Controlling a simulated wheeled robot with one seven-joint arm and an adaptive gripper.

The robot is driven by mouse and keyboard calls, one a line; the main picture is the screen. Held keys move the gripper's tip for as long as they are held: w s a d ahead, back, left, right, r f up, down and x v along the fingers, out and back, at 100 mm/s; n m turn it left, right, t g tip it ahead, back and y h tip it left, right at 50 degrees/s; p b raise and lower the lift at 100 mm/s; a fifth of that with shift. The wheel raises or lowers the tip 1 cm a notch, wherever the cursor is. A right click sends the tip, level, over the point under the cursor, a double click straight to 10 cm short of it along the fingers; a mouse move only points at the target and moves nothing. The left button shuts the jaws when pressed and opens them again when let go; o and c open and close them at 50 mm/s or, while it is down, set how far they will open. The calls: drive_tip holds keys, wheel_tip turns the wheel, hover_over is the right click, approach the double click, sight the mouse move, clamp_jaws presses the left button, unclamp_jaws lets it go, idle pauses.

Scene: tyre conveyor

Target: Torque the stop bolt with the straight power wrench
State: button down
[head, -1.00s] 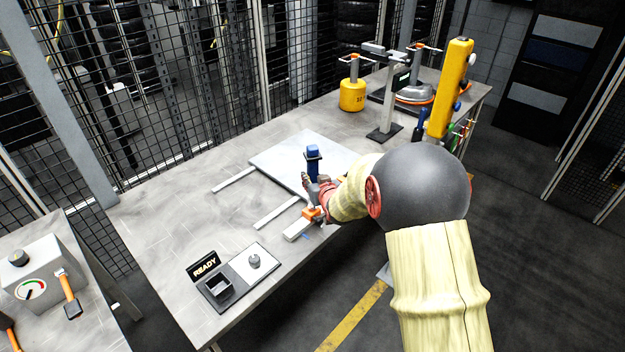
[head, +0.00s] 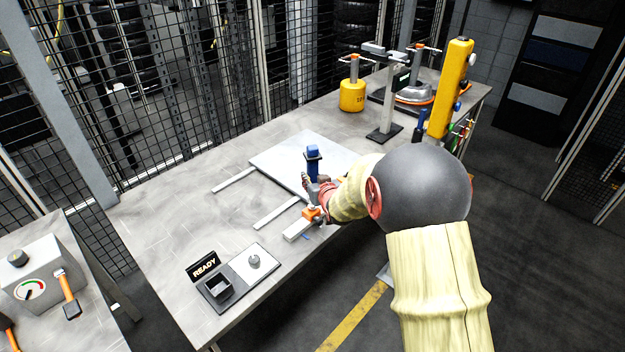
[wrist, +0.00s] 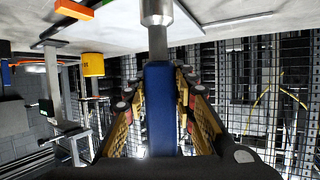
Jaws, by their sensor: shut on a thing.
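The straight power wrench (head: 313,165) has a blue body and stands upright over the front edge of the pale plate (head: 290,155). My gripper (head: 318,190) is shut around the wrench body. In the wrist view the blue wrench (wrist: 160,110) lies between both fingers of my gripper (wrist: 160,85). Its silver socket (wrist: 157,12) runs toward the pale surface at the top of that view. An orange block (head: 311,214) sits on a pale bar near the table's front edge. The stop bolt is not clearly visible.
A READY sign (head: 202,265) and a tray (head: 218,290) with a square holder are at the near left of the table. Yellow weight (head: 352,96), grey stand (head: 388,110) and yellow column (head: 450,85) stand at the back right. Mesh fencing (head: 180,80) runs behind.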

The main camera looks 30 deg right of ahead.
drive_tip(key=shift+f+b, duration=1.2)
drive_tip(key=shift+f, duration=0.1)
idle(1.3)
drive_tip(key=shift+s+f, duration=0.15)
drive_tip(key=shift+f, duration=0.35)
idle(1.4)
drive_tip(key=shift+b, duration=0.75)
idle(2.8)
